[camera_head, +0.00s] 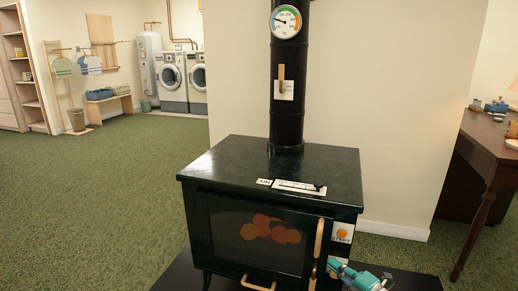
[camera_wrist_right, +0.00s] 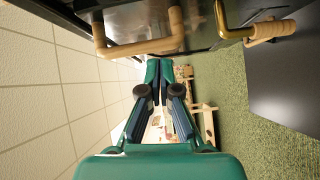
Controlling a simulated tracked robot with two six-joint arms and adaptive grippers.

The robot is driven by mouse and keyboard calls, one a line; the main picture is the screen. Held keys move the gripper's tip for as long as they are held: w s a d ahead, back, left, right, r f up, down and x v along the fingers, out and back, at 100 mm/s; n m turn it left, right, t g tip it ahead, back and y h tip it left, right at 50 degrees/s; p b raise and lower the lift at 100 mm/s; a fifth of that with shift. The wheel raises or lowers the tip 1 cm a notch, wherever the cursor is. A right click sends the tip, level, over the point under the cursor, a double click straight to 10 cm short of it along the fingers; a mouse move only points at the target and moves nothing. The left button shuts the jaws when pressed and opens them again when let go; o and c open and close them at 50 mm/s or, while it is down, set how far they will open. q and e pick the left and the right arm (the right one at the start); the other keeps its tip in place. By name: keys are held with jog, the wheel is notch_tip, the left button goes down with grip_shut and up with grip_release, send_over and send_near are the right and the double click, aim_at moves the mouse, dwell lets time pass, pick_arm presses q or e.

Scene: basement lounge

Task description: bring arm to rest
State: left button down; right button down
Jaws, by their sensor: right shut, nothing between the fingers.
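My right gripper (camera_head: 338,268) is teal and shows low in the head view, close to the front right corner of the black stove (camera_head: 330,166). In the right wrist view my right gripper (camera_wrist_right: 160,72) has its fingers together with nothing between them. The stove's wooden door handle (camera_head: 319,238) is upright beside the gripper. A second wooden handle (camera_head: 258,285) is at the stove's lower front. Whether the gripper touches the stove cannot be told. My left gripper is not in view.
The stove stands on a dark base plate (camera_head: 415,281). A brown wooden table (camera_head: 492,150) is at the right, with small items on it. Open green carpet (camera_head: 95,200) lies at the left. Washing machines (camera_head: 172,82) stand at the far back.

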jog(key=s+a+f+m+g+h, duration=0.2)
jog(key=s+a+f+m+g, duration=0.1)
jog(key=s+a+f+m, duration=0.5)
jog(key=s+a+f+m+g+h, duration=0.1)
jog(key=s+a+f+m+g, duration=0.25)
jog(key=s+f, duration=0.45)
jog(key=s+f+m+g+h, duration=0.1)
jog(key=s+f+m+g, duration=0.35)
jog(key=s+m, duration=0.4)
jog(key=s+f+m+g+h, duration=0.1)
jog(key=s+f+m+g, duration=0.3)
jog(key=s, duration=0.8)
notch_tip(320, 180, up, 34)
jog(key=m+p, duration=0.1)
jog(key=p, duration=3.3)
jog(key=shift+w+f+t+p, duration=0.25)
jog(key=shift+w+t+p, duration=0.05)
